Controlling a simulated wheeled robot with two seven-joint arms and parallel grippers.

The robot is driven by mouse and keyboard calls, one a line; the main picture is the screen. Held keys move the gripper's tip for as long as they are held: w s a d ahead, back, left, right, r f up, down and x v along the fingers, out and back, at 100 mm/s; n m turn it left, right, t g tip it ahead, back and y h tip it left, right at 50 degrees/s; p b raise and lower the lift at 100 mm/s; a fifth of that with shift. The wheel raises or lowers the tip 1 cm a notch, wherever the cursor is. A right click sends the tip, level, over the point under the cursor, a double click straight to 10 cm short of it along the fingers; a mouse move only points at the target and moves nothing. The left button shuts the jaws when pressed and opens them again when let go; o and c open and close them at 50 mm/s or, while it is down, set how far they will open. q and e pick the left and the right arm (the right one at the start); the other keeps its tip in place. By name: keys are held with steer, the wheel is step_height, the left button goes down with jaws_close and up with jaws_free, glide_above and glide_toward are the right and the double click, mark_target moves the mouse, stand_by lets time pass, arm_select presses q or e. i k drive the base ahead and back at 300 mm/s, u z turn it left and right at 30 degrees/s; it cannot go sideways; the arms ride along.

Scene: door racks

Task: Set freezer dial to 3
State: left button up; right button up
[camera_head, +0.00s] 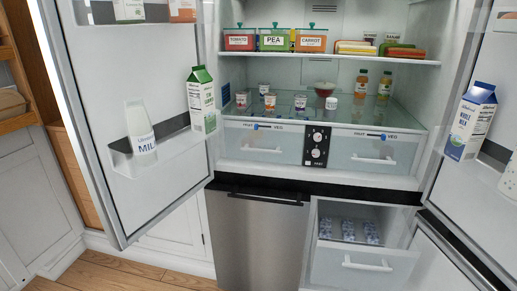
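A black control panel (308,158) sits between the two drawers inside the open fridge. It carries two round white dials, an upper dial (317,137) and a lower dial (316,153). Their labels and settings are too small to read, so I cannot tell which one is the freezer dial. Nothing covers the panel. Neither of my grippers is in view.
The left door (110,80) and right door (480,60) stand open, with milk containers in their racks. A lower freezer drawer (375,268) is pulled out below the panel. Jars and bottles stand on the glass shelf (345,112). The space before the panel is free.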

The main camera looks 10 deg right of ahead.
mark_target(316, 153)
steer(key=u, duration=0.4)
steer(key=i, duration=0.75)
steer(key=z, duration=0.6)
steer(key=i, duration=0.6)
steer(key=z, duration=0.6)
